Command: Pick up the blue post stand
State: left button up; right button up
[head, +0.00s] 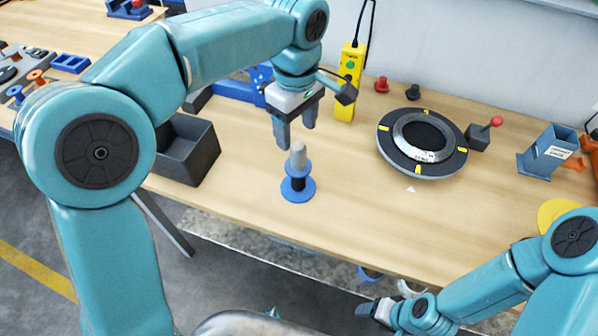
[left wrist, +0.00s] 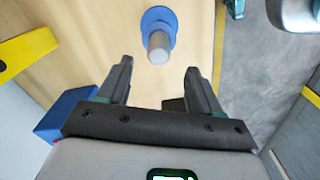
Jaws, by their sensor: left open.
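The blue post stand (head: 298,187) stands upright on the wooden table. It has a round blue base, a dark middle, a blue collar and a grey post on top. In the left wrist view the stand (left wrist: 158,32) shows at the top, beyond the fingertips. My left gripper (head: 297,136) is open and empty, pointing down, above and behind the stand in the head view. Its two fingers (left wrist: 156,72) are apart with nothing between them. My right arm comes in at the lower right, and its gripper (head: 375,309) is low, near the table's front edge, small and partly hidden.
A black round turntable (head: 390,158) with yellow marks stands right of the stand. A grey open bin (head: 185,150) is to its left. The wood around the stand is clear.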

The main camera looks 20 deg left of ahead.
aim_at(297, 146)
pick_arm(q)
jog(key=shift+d+f, duration=0.1)
jog(key=shift+f, duration=0.8)
jog(key=shift+s+a+f, duration=0.1)
jog(key=shift+f, duration=0.4)
jog(key=shift+s+a+f, duration=0.1)
jog(key=shift+f, duration=0.35)
jog(key=f, duration=0.4)
jog(key=shift+w+d, duration=0.25)
jog(key=shift+s+a+f, duration=0.1)
jog(key=shift+f, duration=0.15)
jog(key=c, duration=0.7)
grip_shut()
